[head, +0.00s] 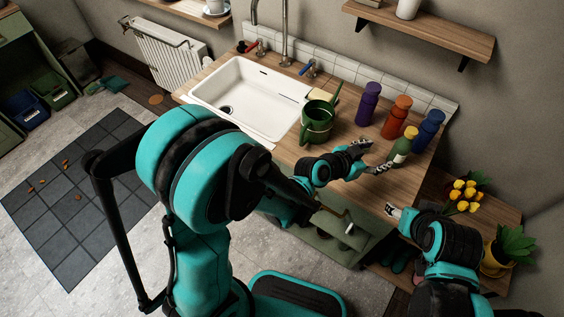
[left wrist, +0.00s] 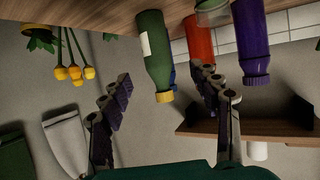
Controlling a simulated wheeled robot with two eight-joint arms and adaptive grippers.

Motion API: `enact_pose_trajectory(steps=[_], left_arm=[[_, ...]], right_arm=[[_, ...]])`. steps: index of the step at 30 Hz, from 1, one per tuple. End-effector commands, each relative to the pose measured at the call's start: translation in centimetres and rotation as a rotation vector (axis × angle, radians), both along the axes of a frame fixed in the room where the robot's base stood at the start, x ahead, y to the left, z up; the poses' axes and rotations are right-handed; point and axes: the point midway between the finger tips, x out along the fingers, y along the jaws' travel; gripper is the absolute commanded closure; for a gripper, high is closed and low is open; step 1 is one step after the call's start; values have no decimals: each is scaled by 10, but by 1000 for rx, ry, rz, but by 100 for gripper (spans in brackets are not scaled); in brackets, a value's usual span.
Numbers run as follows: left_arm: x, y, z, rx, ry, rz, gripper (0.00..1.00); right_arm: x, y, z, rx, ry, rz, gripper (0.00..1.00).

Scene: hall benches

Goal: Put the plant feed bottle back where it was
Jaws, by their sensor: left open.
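The plant feed bottle, taken to be the green one with a yellow cap and pale label (head: 402,149), stands upright on the wooden counter (head: 330,172), in front of the other bottles. My left gripper (head: 376,157) is open beside it, fingers pointing towards it. In the left wrist view, which is upside down, the green bottle (left wrist: 155,48) shows between the two spread fingers (left wrist: 160,82), with a gap on each side. My right gripper (head: 394,210) is low by the counter's front right edge; its jaws are too small to judge.
Purple (head: 368,103), orange (head: 396,116) and blue (head: 428,130) bottles stand close behind the green one. A green watering can (head: 317,121) stands to the left, by the white sink (head: 245,78). Yellow flowers (head: 464,192) and a potted plant (head: 497,258) are at right.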

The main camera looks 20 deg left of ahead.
Motion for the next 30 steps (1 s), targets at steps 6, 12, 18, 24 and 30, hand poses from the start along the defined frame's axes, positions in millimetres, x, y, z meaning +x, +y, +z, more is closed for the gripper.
enact_pose_trajectory(steps=[6, 12, 18, 24, 30], left_arm=[[-21, 69, 28, 60, 136, 126, 38], [-69, 154, 43, 127, 301, 322, 38], [-131, 228, 45, 176, 440, 542, 38], [-168, 264, 42, 197, 507, 675, 38], [-175, 270, 42, 200, 519, 699, 38]], right_arm=[[0, 0, 0, 0, 0, 0, 47], [0, 0, 0, 0, 0, 0, 47], [0, 0, 0, 0, 0, 0, 47], [0, 0, 0, 0, 0, 0, 47], [0, 0, 0, 0, 0, 0, 47]])
